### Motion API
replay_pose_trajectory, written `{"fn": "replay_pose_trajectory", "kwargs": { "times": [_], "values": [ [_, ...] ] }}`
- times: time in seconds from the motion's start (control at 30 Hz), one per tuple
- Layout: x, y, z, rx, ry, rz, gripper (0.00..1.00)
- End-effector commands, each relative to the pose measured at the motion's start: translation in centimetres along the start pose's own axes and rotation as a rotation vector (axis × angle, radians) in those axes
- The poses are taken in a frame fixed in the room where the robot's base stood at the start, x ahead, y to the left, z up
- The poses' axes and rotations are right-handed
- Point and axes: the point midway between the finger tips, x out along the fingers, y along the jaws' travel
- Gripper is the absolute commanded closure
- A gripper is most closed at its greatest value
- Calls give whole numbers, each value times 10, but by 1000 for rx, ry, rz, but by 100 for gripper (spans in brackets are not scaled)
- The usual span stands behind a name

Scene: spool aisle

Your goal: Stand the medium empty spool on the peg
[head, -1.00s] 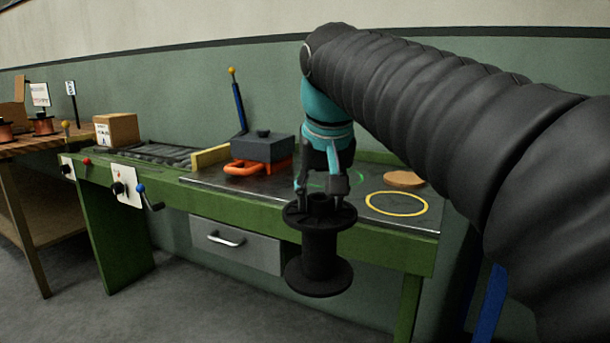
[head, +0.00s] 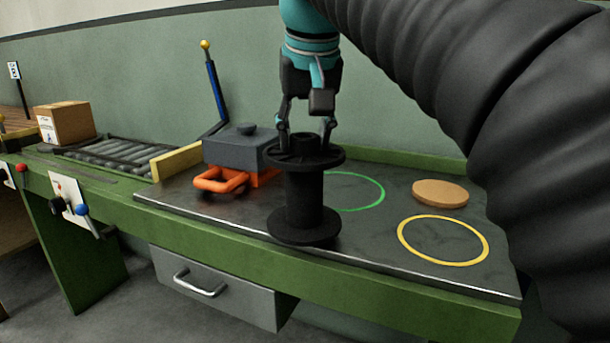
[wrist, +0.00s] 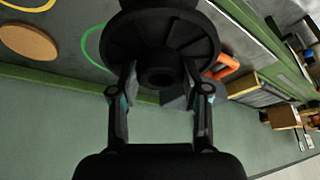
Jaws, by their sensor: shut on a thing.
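My gripper (head: 305,135) is shut on the top hub of a black empty spool (head: 304,200), which hangs upright below the fingers. In the wrist view the spool's round flange (wrist: 160,42) fills the top middle, with the fingers on both sides of its hub. In the head view the spool stands out in front of the bench top (head: 370,255), left of a green ring (head: 372,205). I cannot tell whether its lower flange touches the bench. No peg can be made out; the spool hides part of the bench behind it.
A grey block with an orange handle (head: 220,182) is left of the spool. A yellow ring (head: 443,262) and a tan disc (head: 440,193) lie at the right. A blue lever (head: 214,92) rises behind. A roller track (head: 120,153) and cardboard box (head: 66,124) are further left.

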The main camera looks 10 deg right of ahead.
Motion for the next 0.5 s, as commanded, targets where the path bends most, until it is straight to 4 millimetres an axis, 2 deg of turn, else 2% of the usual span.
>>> {"fn": "replay_pose_trajectory", "kwargs": {
  "times": [0.17, 0.5],
  "values": [
    [6, 0, -16, 0, -1, 0, 100],
    [34, 1, -86, 2, -1, 1, 100]
  ]
}}
